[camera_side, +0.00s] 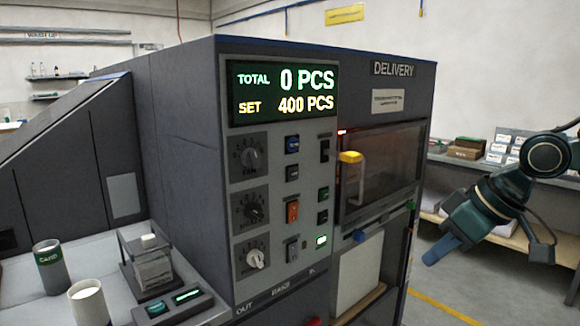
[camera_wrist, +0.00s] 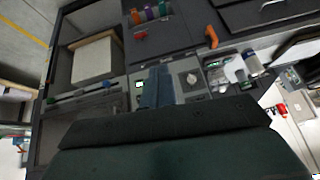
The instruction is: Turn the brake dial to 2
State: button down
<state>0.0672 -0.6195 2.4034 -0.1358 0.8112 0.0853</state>
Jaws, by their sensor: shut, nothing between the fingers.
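The control panel on the grey machine carries three dials in a column: a top dial with a dark knob (camera_side: 251,157), a middle dial with a dark knob (camera_side: 254,212) and a bottom dial with a pale knob (camera_side: 256,258). Their labels are too small to read surely, so I cannot tell which is the brake dial or its setting. The pale knob also shows in the wrist view (camera_wrist: 192,78). My gripper (camera_side: 432,258) is shut and empty, to the right of the machine and apart from the panel. Its blue fingers (camera_wrist: 157,76) hide part of the panel in the wrist view.
A yellow handle (camera_side: 350,165) juts out at the delivery window. Cans (camera_side: 48,268) stand on the left ledge. Open space lies between gripper and machine.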

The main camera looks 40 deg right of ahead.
aim_at(255, 212)
jog(key=w+d+r+m+t+y, duration=0.1)
jog(key=w+r+y, duration=0.2)
jog(key=w, duration=0.9)
jog(key=w+d+r+m+t+y, duration=0.1)
jog(key=w+r+m+t+y, duration=0.1)
jog(key=w, duration=1.1)
jog(key=shift+w+d+r+y, duration=0.2)
jog(key=shift+w+r+y, duration=0.1)
jog(key=shift+r+y, duration=0.3)
jog(key=shift+s+a+f+x, duration=0.2)
jog(key=shift+s+x, duration=0.1)
jog(key=shift+x, duration=1.8)
jog(key=shift+s+a+f+x, duration=0.1)
jog(key=shift+s+a+x, duration=0.15)
jog(key=shift+x, duration=1.9)
jog(key=shift+s+a+f+x, duration=0.2)
jog(key=shift+s+x, duration=0.1)
jog(key=shift+x, duration=1.8)
